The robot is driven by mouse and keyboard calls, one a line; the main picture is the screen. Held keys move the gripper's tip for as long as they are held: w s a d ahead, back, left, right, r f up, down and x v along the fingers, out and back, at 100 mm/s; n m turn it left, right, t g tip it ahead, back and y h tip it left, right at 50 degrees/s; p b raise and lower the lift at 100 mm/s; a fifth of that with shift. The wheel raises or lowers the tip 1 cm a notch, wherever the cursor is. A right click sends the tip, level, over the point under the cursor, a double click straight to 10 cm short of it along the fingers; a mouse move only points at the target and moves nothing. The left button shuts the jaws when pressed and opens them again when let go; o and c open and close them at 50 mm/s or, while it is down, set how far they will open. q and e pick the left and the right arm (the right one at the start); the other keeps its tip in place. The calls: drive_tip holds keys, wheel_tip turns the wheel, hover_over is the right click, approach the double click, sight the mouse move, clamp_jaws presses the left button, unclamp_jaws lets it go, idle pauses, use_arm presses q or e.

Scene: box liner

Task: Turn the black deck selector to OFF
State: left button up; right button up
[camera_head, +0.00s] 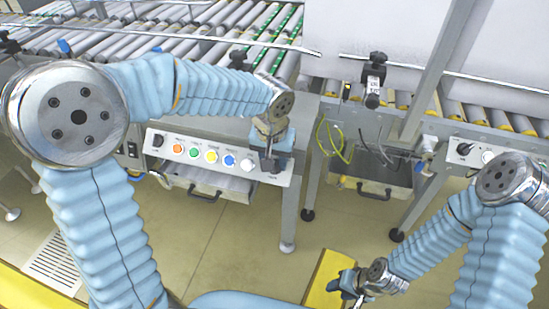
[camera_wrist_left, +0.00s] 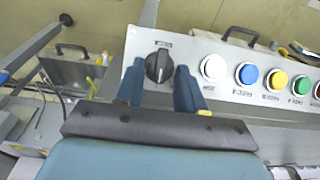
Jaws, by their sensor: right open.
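The black deck selector (camera_wrist_left: 158,66) is a round knob with a raised grip bar at the end of a pale control panel (camera_wrist_left: 225,80). Its grip bar stands nearly upright in the left wrist view; the small label by it is too small to read. My left gripper (camera_wrist_left: 160,84) has its two blue fingers apart, one on each side of the knob. I cannot tell whether they touch it. In the head view my left gripper (camera_head: 270,150) is at the panel's right end and partly hides the selector. My right gripper (camera_head: 347,287) is open, low at the bottom, away from the panel.
A row of coloured buttons (camera_head: 211,155) lies beside the selector, with another black knob (camera_head: 158,140) at the panel's far left end. Roller conveyors (camera_head: 130,35) stand behind. A second panel (camera_head: 470,152) is at right. Floor in front is open.

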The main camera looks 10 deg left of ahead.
use_arm(q)
drive_tip(key=shift+r, duration=0.1)
wheel_tip(320, 180, up, 14)
drive_tip(key=s, duration=0.2)
drive_tip(key=shift+f+p, duration=0.25)
drive_tip(key=shift+p, duration=0.15)
drive_tip(key=shift+s, duration=0.1)
